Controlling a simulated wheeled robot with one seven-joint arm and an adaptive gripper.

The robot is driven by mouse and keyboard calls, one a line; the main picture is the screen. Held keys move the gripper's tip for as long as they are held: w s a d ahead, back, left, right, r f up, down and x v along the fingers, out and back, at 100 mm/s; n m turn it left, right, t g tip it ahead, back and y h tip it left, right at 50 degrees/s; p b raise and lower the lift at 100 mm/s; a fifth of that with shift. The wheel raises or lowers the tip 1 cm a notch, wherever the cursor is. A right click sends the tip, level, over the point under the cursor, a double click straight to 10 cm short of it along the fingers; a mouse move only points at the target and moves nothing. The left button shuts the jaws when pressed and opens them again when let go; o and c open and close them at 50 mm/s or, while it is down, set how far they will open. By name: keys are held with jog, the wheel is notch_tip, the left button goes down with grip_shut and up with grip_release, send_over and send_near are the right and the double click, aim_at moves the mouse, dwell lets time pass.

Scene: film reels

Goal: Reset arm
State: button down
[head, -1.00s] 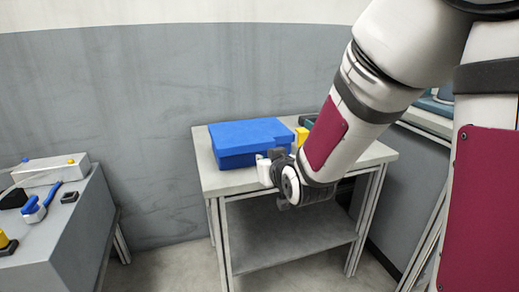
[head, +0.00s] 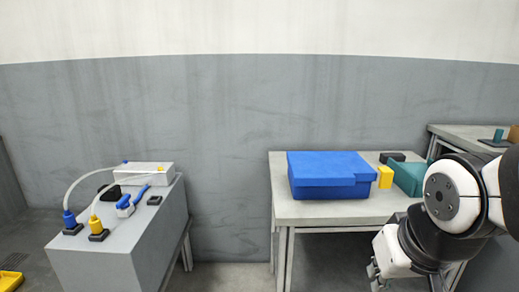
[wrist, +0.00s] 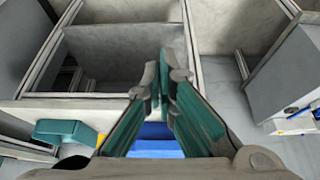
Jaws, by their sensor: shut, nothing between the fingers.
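My gripper (wrist: 164,75) is shut and empty in the wrist view, its teal-lined fingers meeting at the tips. In the head view my arm is folded at the lower right, with the gripper (head: 374,275) low in front of the right-hand table (head: 300,208). The gripper is apart from the blue box (head: 325,175), which sits closed on that table. The blue box also shows partly behind the fingers in the wrist view (wrist: 155,148).
A yellow block (head: 385,177), a dark block (head: 392,156) and a teal object (head: 410,178) stand right of the blue box. The left grey bench (head: 130,250) holds a white box (head: 146,175), a blue-handled tool (head: 132,202) and two cabled plugs. Floor between is clear.

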jog(key=s+r+g, duration=0.2)
jog(key=s+g, duration=0.3)
jog(key=s, duration=1.3)
notch_tip(320, 180, up, 32)
jog(key=t+p, duration=0.4)
jog(key=p, duration=2.6)
jog(key=shift+s+r+p, duration=0.15)
jog(key=shift+p, duration=0.15)
